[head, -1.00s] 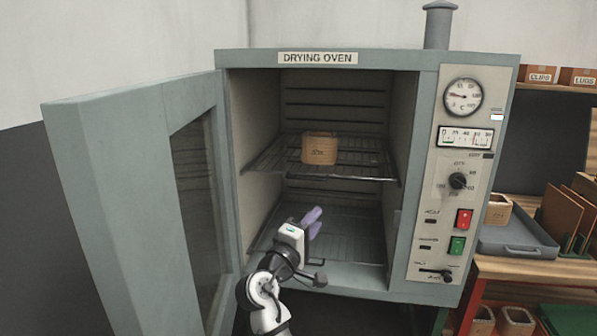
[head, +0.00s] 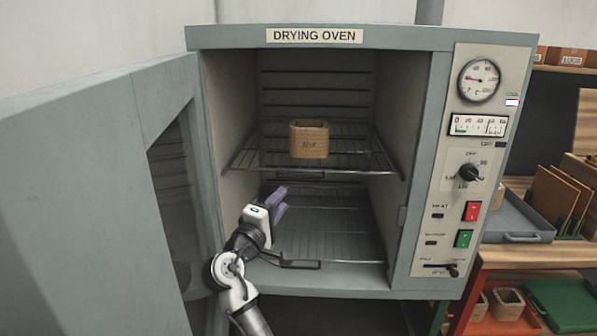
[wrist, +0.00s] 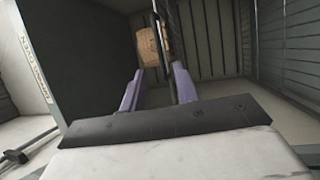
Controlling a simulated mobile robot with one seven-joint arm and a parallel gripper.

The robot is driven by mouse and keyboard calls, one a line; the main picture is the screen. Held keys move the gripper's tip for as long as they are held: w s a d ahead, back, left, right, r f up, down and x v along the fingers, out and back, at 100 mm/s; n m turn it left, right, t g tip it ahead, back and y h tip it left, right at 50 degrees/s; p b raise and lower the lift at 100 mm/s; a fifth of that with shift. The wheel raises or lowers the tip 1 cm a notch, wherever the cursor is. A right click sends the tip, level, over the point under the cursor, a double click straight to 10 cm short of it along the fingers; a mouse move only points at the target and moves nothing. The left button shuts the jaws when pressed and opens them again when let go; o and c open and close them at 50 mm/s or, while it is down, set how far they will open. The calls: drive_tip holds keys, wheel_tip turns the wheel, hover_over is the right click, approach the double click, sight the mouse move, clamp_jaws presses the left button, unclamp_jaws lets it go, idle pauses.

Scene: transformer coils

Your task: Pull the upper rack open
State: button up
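The upper rack (head: 350,166) is a wire shelf inside the drying oven, pushed in, with its front bar near the oven mouth. A tan box-shaped coil (head: 309,140) stands on it near the middle; it also shows in the wrist view (wrist: 150,45), beyond the fingers. My gripper (head: 282,200) has purple fingers and is at the oven mouth, below the upper rack's front bar and left of centre. In the wrist view the two fingers (wrist: 155,88) stand apart with nothing seen between them. The gripper does not appear to touch the rack.
The oven door (head: 90,190) stands wide open on the left. The control panel (head: 465,170) is on the right, beside a bench with a grey tray (head: 515,222).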

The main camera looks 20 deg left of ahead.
sight(300, 177)
drive_tip(key=p+x, duration=0.3)
drive_tip(key=x, duration=0.9)
drive_tip(key=shift+d+r, duration=0.1)
drive_tip(key=shift+r, duration=0.1)
drive_tip(key=shift+w, duration=0.7)
drive_tip(key=shift+c, duration=0.4)
clamp_jaws()
